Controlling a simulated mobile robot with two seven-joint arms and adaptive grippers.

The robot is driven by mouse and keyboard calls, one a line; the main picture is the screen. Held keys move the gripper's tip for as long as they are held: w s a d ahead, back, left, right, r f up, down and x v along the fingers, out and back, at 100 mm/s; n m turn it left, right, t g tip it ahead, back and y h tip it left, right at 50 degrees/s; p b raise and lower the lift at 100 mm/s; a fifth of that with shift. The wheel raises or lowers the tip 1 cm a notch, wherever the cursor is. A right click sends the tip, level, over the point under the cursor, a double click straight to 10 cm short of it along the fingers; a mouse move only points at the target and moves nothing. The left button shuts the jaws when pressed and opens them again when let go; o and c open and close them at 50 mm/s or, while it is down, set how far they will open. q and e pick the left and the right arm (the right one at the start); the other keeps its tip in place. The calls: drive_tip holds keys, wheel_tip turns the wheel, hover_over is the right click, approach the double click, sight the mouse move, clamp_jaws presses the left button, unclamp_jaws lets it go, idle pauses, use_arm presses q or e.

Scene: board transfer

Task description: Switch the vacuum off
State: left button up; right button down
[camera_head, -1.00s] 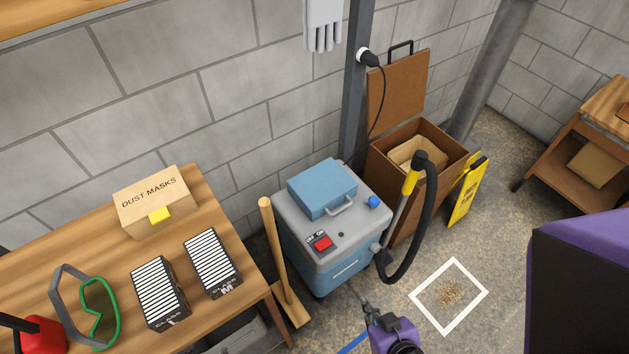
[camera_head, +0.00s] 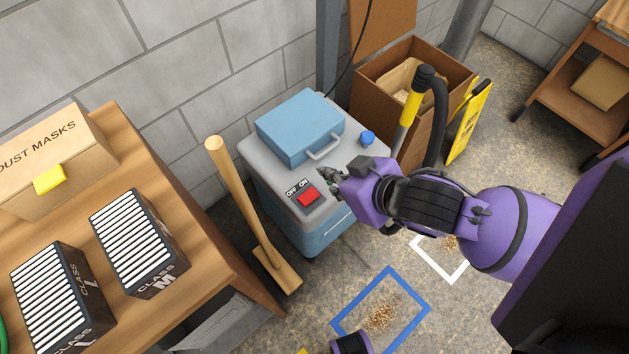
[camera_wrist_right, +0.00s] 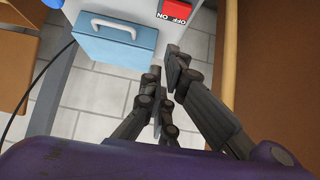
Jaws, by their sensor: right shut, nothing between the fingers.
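The vacuum (camera_head: 262,160) has a grey top, a blue body and a blue lid with a handle. Its red switch (camera_head: 308,197) sits on the front of the top, beside an OFF/ON label; which way it is set I cannot tell. My right gripper (camera_head: 331,176) is shut and empty, just above the top, to the right of and behind the switch in the head view. In the right wrist view, the switch (camera_wrist_right: 178,9) is at the top edge, beyond the fingertips (camera_wrist_right: 166,68), with a visible gap.
A broom (camera_head: 238,195) leans close to the vacuum's left side. The workbench (camera_head: 215,262) with filter boxes stands further left. The black hose (camera_head: 437,125) and an open brown box (camera_head: 452,77) are at right. A blue floor square (camera_head: 346,318) holds debris.

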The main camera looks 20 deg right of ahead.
drive_tip(key=b, duration=0.2)
hover_over(313, 192)
wheel_tip(313, 192, down, 7)
drive_tip(key=shift+w+f, duration=0.1)
drive_tip(key=shift+f, duration=0.1)
wheel_tip(313, 192, down, 3)
drive_tip(key=shift+r+b, duration=0.2)
drive_tip(key=shift+b, duration=0.1)
drive_tip(key=shift+f, duration=0.6)
use_arm(q)
drive_tip(key=s+f, duration=0.2)
drive_tip(key=f, duration=0.1)
drive_tip(key=shift+a+g, duration=0.2)
drive_tip(key=shift+g, duration=0.1)
use_arm(e)
drive_tip(key=shift+f, duration=0.1)
